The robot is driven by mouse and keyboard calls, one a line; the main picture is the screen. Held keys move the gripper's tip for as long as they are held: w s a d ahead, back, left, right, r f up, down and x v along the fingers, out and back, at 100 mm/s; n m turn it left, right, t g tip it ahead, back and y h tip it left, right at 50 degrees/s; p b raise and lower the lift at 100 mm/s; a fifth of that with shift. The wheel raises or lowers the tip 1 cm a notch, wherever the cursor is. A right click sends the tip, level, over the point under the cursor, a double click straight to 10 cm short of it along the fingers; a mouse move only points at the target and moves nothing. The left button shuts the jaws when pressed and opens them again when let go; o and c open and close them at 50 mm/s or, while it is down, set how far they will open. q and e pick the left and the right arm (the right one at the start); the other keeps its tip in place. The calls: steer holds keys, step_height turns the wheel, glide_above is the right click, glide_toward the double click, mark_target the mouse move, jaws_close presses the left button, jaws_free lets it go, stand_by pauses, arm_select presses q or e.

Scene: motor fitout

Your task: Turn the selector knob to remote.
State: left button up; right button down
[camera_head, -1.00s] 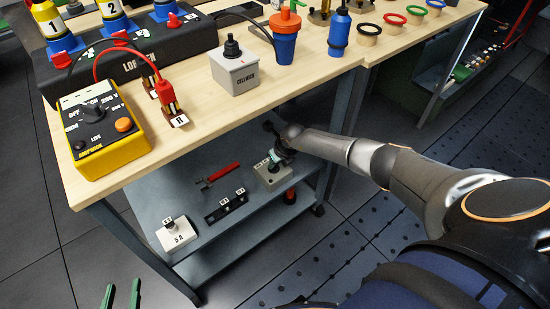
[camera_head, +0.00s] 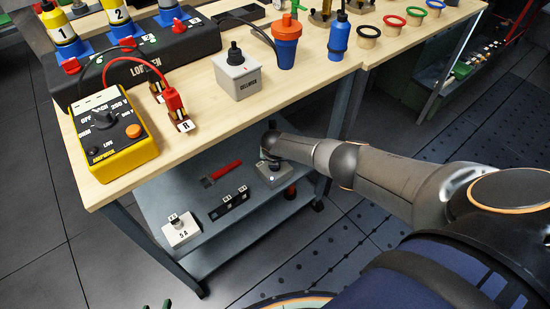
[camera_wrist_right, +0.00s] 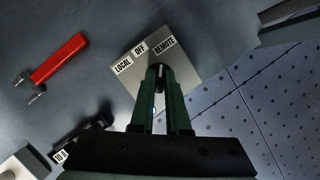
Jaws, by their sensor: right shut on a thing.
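The selector box (camera_wrist_right: 190,60) is a grey block on the lower shelf, labelled LOCAL, OFF and REMOTE along one edge. It also shows in the head view (camera_head: 272,176). The dark selector knob (camera_wrist_right: 158,70) rises from its top. My right gripper (camera_wrist_right: 160,76), with green fingers, reaches down over the box and is shut on the knob. The fingers hide most of the knob, so I cannot tell which label it points at. My left gripper (camera_head: 157,305) shows only as green fingertips at the bottom edge of the head view, standing apart.
The lower shelf (camera_head: 165,195) also holds a red-handled tool (camera_head: 222,172), a black block (camera_head: 229,203) and a white 5 A box (camera_head: 181,231). The bench top (camera_head: 200,125) overhangs it, carrying a yellow meter (camera_head: 110,140) and a grey box (camera_head: 237,75).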

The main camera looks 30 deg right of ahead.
steer(key=shift+m, duration=0.5)
steer(key=c, duration=0.9)
jaws_free()
